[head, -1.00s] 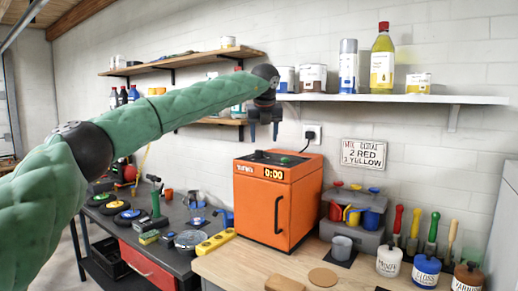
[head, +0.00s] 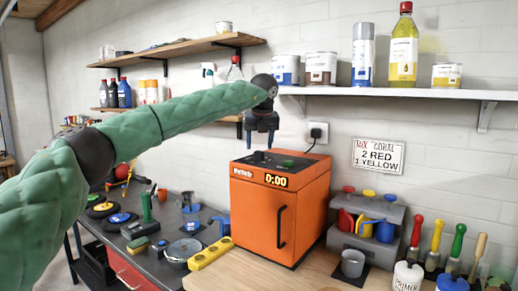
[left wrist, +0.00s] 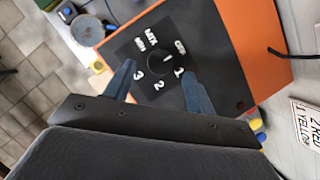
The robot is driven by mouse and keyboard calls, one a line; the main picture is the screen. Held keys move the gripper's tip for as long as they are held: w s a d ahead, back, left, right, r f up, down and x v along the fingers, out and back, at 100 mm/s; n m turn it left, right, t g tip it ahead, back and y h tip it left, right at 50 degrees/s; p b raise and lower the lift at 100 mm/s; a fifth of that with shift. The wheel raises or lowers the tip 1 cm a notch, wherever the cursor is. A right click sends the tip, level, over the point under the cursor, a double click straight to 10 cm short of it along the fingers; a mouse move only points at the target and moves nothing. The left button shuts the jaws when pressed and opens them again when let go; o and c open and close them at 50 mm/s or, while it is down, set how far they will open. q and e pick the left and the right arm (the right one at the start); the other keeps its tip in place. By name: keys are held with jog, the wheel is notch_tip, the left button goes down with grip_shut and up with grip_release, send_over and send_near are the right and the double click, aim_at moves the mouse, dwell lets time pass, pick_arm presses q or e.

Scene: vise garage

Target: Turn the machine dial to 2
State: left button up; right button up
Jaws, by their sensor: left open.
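The orange machine (head: 253,215) stands on the bench, its display reading 0:00. Its dial (left wrist: 164,61), a round black knob, is on the black top panel, with 1, 2 and 3 printed around its lower side in the left wrist view. A small white mark shows on the knob; I cannot tell surely which number it points to. The dial also shows in the head view (head: 259,156). My left gripper (head: 261,144) is open and points down just above the dial. In the left wrist view its fingers (left wrist: 158,67) are on either side of the knob, apparently not touching it. My right gripper is not in view.
A green button (head: 288,163) is beside the dial on the top panel. A power plug (head: 316,133) and cable are behind the machine. A shelf (head: 400,93) with cans and bottles runs above. A grey rack (head: 365,245) with coloured handles stands to the right.

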aim_at(259, 152)
pick_arm(q)
jog(key=x, duration=0.3)
jog(key=shift+w+r, duration=0.1)
jog(key=shift+r, duration=0.05)
jog(key=shift+f, duration=0.35)
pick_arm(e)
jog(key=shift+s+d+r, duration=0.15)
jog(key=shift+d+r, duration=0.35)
pick_arm(q)
jog(key=shift+f, duration=0.1)
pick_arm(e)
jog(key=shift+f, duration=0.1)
pick_arm(q)
jog(key=c, duration=1)
jog(key=shift+o, duration=0.2)
